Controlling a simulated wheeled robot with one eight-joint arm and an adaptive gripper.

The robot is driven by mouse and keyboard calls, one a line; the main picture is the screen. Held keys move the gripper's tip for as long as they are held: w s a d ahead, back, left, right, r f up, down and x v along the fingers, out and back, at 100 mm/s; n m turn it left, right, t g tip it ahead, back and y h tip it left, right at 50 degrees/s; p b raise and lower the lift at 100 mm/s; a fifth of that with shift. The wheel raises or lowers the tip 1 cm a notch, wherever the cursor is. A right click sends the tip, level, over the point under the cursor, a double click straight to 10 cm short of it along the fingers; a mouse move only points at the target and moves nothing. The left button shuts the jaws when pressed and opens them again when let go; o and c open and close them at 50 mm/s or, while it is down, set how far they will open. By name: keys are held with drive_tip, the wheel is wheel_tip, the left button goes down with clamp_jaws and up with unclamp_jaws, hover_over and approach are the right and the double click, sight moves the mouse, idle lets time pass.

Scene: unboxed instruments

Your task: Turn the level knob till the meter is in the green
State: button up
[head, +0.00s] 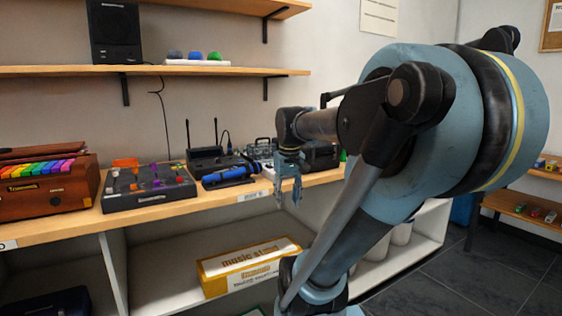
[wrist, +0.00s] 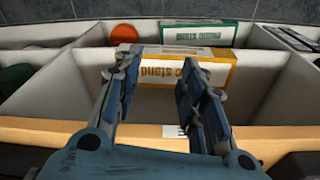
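My gripper (head: 288,192) hangs in front of the wooden bench edge, pointing down. In the wrist view my gripper (wrist: 159,62) has its two fingers apart with nothing between them. I cannot make out which part is the level knob or where the meter is. A black panel (head: 150,198) with orange and purple knobs or levers stands on the bench at the left. A dark device with two antennas (head: 207,160) stands right of it, behind a blue cylindrical item (head: 232,175). Things behind my gripper and arm are partly hidden.
A brown case with coloured keys (head: 45,187) stands at the bench's left end. Below, a yellow and white music stand box (head: 248,266) lies in a cubby; it also shows in the wrist view (wrist: 155,75), with a green box (wrist: 195,33) beyond. Shelves (head: 200,71) hang above.

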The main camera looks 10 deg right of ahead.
drive_tip(key=w+d+r+n+g, duration=0.1)
drive_tip(key=w+d+r, duration=0.1)
drive_tip(key=w+r, duration=1.05)
drive_tip(key=w+d+r+n+g, duration=0.1)
drive_tip(key=w+d+r, duration=0.2)
drive_tip(key=w+r, duration=0.95)
drive_tip(key=w+f, duration=0.1)
drive_tip(key=f, duration=0.5)
drive_tip(key=w+f, duration=0.1)
drive_tip(key=f, duration=1.2)
drive_tip(key=shift+w+a+f, duration=0.3)
drive_tip(key=shift+w, duration=0.1)
clamp_jaws()
